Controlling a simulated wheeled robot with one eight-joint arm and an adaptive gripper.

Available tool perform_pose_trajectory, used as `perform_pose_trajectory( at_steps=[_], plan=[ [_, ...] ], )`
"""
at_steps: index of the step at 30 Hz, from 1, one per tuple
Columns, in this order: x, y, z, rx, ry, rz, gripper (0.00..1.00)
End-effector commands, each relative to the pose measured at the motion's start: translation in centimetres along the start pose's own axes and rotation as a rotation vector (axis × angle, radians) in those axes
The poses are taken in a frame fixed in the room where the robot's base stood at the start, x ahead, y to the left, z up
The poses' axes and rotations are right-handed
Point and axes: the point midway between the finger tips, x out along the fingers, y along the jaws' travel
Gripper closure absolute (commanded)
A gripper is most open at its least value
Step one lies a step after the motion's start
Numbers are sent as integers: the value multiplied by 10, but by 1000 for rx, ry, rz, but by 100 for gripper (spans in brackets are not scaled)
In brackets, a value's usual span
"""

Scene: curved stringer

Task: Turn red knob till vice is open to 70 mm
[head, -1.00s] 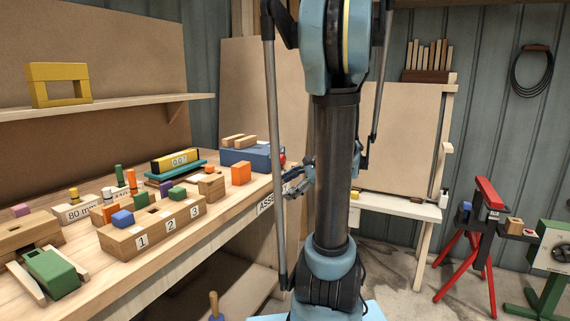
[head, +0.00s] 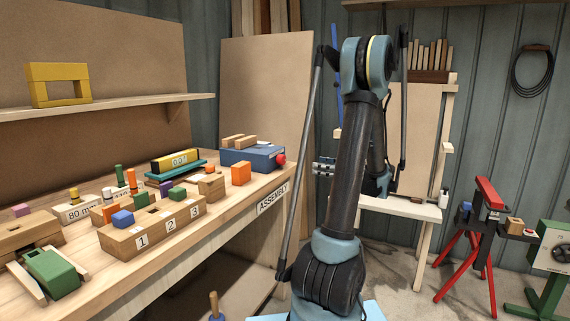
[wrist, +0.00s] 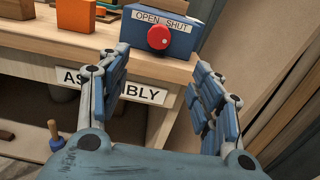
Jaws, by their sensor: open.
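The vice is a blue box (head: 247,156) at the far right end of the bench, with two wooden strips on top. Its red knob (head: 281,159) faces right and is uncovered. In the wrist view the red knob (wrist: 159,36) sits below an "OPEN SHUT" label (wrist: 161,19) on the blue front. My gripper (head: 323,166) is right of the knob, apart from it. In the wrist view my gripper (wrist: 156,68) has its fingers spread and empty, with the knob ahead between and beyond the tips. A yellow readout (head: 175,161) stands left of the vice; its digits are unclear.
A bench-edge sign "ASSEMBLY" (head: 272,198) is below the vice. An orange block (head: 241,174) stands in front of the vice. A numbered wooden block (head: 152,226) and several coloured blocks fill the bench's left.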

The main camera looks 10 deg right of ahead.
Motion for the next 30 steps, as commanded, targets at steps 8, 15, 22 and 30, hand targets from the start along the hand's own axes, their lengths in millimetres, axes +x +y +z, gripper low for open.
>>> perform_pose_trajectory(
  at_steps=[8,15,22,30],
  plan=[
    [38,1,0,-1,1,4,41],
    [74,2,0,-2,2,4,41],
    [110,2,0,-2,2,4,41],
    [148,1,0,-2,2,3,41]
  ],
)
